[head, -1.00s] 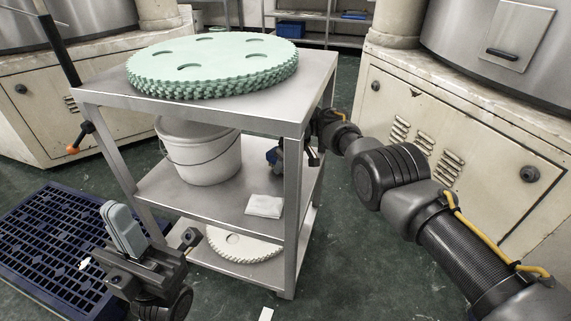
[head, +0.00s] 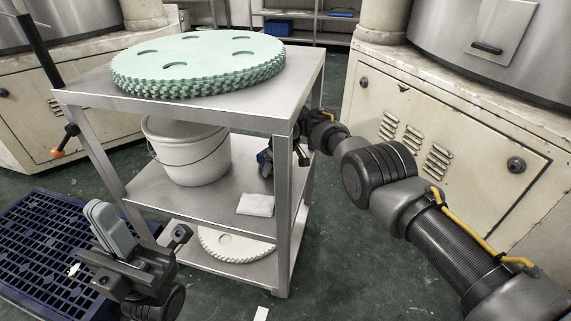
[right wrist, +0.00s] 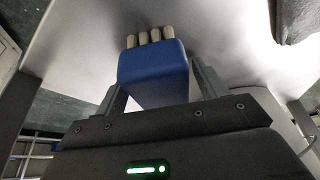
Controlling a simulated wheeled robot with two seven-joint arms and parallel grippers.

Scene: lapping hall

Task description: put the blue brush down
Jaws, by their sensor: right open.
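The blue brush (right wrist: 154,74) has a blue block and a row of pale bristle tufts. In the right wrist view it lies between the two fingers of my right gripper (right wrist: 160,88), bristles pointing away from the camera. The jaws are open around it. In the head view, the brush (head: 264,161) is a small, partly hidden blue patch by my right gripper (head: 284,153), at the right side of the cart's middle shelf (head: 215,203). Contact between brush and shelf is hard to tell.
A white bucket (head: 188,158) and a folded white cloth (head: 256,204) are on the middle shelf. A green toothed disc (head: 200,60) covers much of the cart's top. A pale toothed disc (head: 235,245) is on the bottom shelf. A blue grid pallet (head: 40,235) lies left.

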